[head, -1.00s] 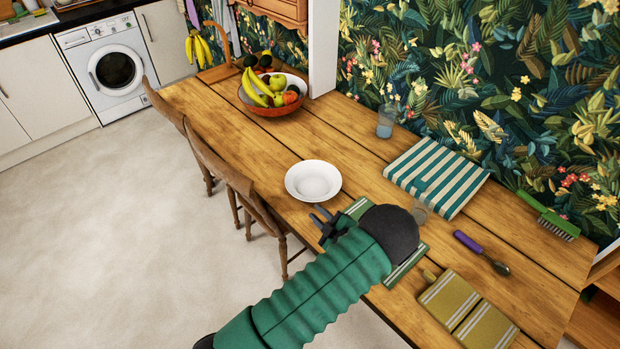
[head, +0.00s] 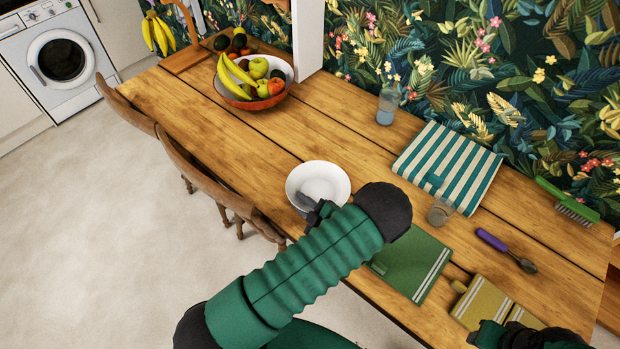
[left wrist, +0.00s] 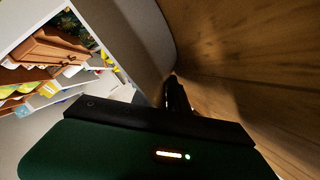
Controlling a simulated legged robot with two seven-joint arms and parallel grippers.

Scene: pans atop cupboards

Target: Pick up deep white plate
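The deep white plate (head: 322,176) sits upright on the wooden table near its left-hand edge in the head view. My left gripper (head: 309,203) is at the plate's near rim, with a grey finger overlapping the lower left of the bowl. My forearm and wrist hide part of the gripper, so whether it grips the rim is unclear. In the left wrist view a dark finger (left wrist: 175,95) shows beside the wood; I cannot make out the plate for sure there. Part of my right gripper (head: 510,336) shows at the lower right, its fingers unclear.
A fruit bowl (head: 252,102) stands farther back on the table (head: 300,130). A glass (head: 388,105), another glass (head: 440,210), a striped mat (head: 447,167), a green cloth (head: 412,262) and a purple-handled spoon (head: 505,250) lie to the right. Chairs (head: 205,180) line the left edge.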

